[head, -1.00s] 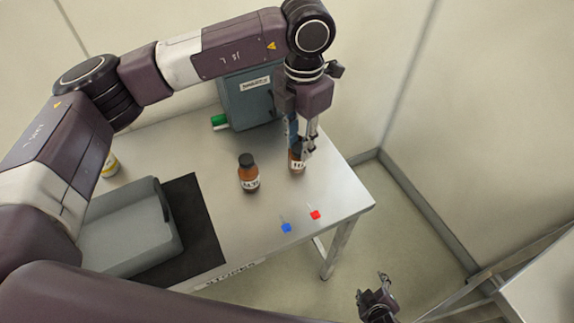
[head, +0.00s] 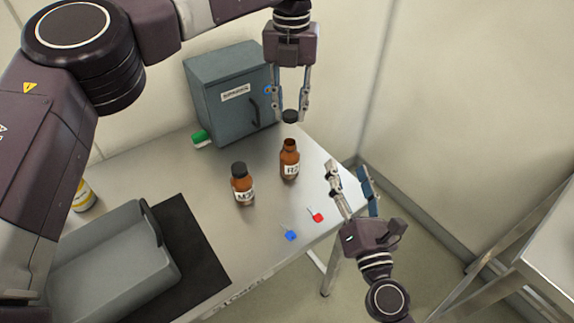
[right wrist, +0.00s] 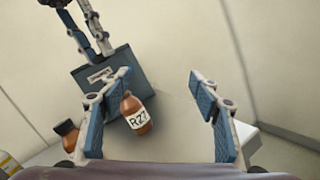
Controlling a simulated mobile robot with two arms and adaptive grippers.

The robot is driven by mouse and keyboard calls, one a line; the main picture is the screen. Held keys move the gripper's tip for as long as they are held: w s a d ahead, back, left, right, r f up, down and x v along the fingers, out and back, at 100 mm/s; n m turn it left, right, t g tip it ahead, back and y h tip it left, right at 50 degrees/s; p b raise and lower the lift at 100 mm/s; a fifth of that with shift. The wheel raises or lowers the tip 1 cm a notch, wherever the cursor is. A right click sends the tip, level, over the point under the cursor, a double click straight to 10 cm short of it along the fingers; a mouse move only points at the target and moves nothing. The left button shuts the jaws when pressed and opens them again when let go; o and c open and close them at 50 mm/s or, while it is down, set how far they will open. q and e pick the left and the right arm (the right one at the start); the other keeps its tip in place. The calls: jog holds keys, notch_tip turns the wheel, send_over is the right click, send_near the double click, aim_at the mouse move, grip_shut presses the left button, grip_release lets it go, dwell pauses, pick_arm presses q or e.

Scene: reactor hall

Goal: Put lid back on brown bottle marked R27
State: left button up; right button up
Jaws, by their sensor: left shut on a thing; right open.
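The brown bottle marked R27 (head: 290,163) stands upright on the table with its mouth uncovered. My left gripper (head: 289,108) is above it, shut on the black lid (head: 290,117), which hangs a little above the bottle mouth with a gap between. My right gripper (head: 350,178) is open and empty, right of the bottle and apart from it, over the table's right edge. In the right wrist view the R27 bottle (right wrist: 135,114) appears by the left finger of my open right gripper (right wrist: 162,82); its label faces that camera.
A second brown bottle with a black lid (head: 242,186) stands left of R27. A grey cabinet (head: 235,95) is behind. Blue (head: 291,235) and red (head: 317,216) tagged items lie in front. A grey bin (head: 110,265) sits on a black mat at left.

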aim_at(294, 163)
jog(key=a+f+n+g+y, duration=0.1)
jog(key=a+n, duration=0.1)
jog(key=a+f+n+g+y, duration=0.1)
jog(key=a+f+n+y, duration=0.1)
jog(key=n, duration=0.1)
jog(key=a+f+n+g+y, duration=0.1)
jog(key=a+n, duration=0.2)
jog(key=shift+s+a+f, duration=0.1)
jog(key=shift+s+f, duration=0.2)
jog(key=shift+f, duration=0.1)
jog(key=shift+a+f+n+y, duration=0.2)
jog(key=shift+f+n+y, duration=0.1)
jog(key=shift+n, duration=0.2)
jog(key=x, duration=1.2)
jog(key=shift+f, duration=0.1)
jog(key=shift+c, duration=0.3)
grip_shut()
